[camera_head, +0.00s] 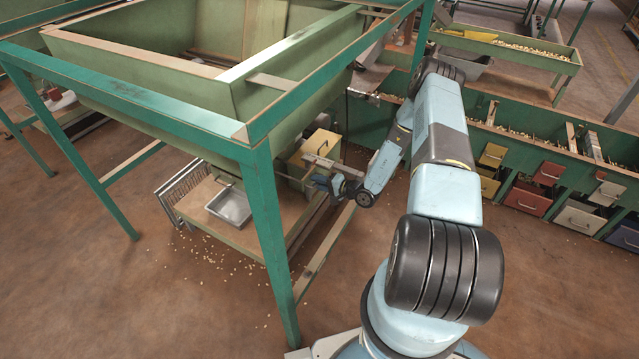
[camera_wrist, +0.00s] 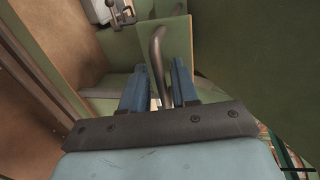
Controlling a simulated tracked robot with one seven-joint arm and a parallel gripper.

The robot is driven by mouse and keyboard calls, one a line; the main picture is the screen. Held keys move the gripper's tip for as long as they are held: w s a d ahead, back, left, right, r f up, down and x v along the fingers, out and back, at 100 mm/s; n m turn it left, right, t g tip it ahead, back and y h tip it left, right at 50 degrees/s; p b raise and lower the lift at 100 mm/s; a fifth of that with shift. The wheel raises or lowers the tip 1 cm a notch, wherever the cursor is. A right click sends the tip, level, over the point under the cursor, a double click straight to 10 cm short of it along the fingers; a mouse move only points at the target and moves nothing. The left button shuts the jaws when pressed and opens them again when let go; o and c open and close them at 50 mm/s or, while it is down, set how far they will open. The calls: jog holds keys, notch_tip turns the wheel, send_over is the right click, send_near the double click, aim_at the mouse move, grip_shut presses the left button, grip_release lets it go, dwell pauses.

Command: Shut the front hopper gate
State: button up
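The large front hopper (camera_head: 150,85) is a pale green bin in a darker green frame, with its lower end above a wooden shelf. My gripper (camera_head: 322,183) is low beside this frame, under the hopper's right side. In the wrist view, my gripper (camera_wrist: 158,70) has its two blue fingers apart. A curved grey metal handle (camera_wrist: 157,45) stands between them, with a visible gap to the left finger; I cannot tell whether it touches the right one. Behind it is a green panel (camera_wrist: 176,35), perhaps the gate. How far the gate is open cannot be told.
A metal tray (camera_head: 230,207) sits on the wooden shelf (camera_head: 205,192) below the hopper. A yellowish box (camera_head: 320,146) is close behind my gripper. The frame's green leg (camera_head: 273,240) stands left of my arm. Coloured drawers (camera_head: 527,196) line the right; nuts lie scattered on the floor.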

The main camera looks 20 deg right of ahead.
jog(key=shift+c, duration=0.3)
grip_shut()
jog(key=shift+f, duration=0.1)
